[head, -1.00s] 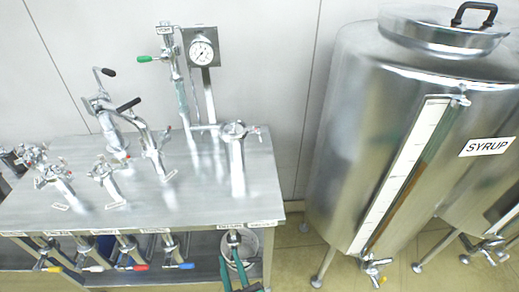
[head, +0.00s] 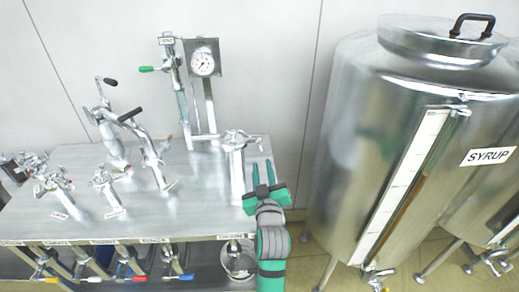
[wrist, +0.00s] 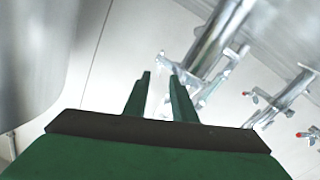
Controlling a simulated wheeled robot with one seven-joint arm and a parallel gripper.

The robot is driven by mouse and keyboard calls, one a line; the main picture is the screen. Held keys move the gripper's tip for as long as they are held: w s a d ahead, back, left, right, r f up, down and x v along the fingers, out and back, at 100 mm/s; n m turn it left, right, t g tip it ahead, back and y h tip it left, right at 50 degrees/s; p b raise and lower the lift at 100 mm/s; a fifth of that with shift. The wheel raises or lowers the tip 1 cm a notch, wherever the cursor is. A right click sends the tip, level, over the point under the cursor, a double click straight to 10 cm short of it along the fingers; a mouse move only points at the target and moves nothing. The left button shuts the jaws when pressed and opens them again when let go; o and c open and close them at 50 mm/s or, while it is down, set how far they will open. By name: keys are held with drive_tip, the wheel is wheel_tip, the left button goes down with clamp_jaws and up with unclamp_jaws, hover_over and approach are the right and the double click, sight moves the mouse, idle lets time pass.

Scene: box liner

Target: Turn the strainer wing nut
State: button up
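The upright steel cylinder (head: 237,175), apparently the strainer, stands at the right end of the steel table. A clamp (head: 236,139) crosses its top, with a small red-tipped part (head: 259,143) on its right; the wing nut's shape is too small to make out. My green gripper (head: 262,164) is open and empty, just right of the cylinder and below the clamp, at the table's right end. In the wrist view, my gripper's two fingers (wrist: 159,75) stand apart. Metal fittings (wrist: 208,82) appear beyond and right of them, blurred; which one carries the wing nut is unclear.
Several valve fittings (head: 106,186) and bent pipes (head: 152,150) fill the table's left and middle. A pressure gauge (head: 204,62) stands behind. The large syrup tank (head: 350,130) stands close on the right, with a narrow gap before the table (head: 195,212).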

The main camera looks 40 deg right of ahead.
sight(260, 148)
drive_tip(key=x, duration=1)
drive_tip(key=shift+w, duration=0.2)
clamp_jaws()
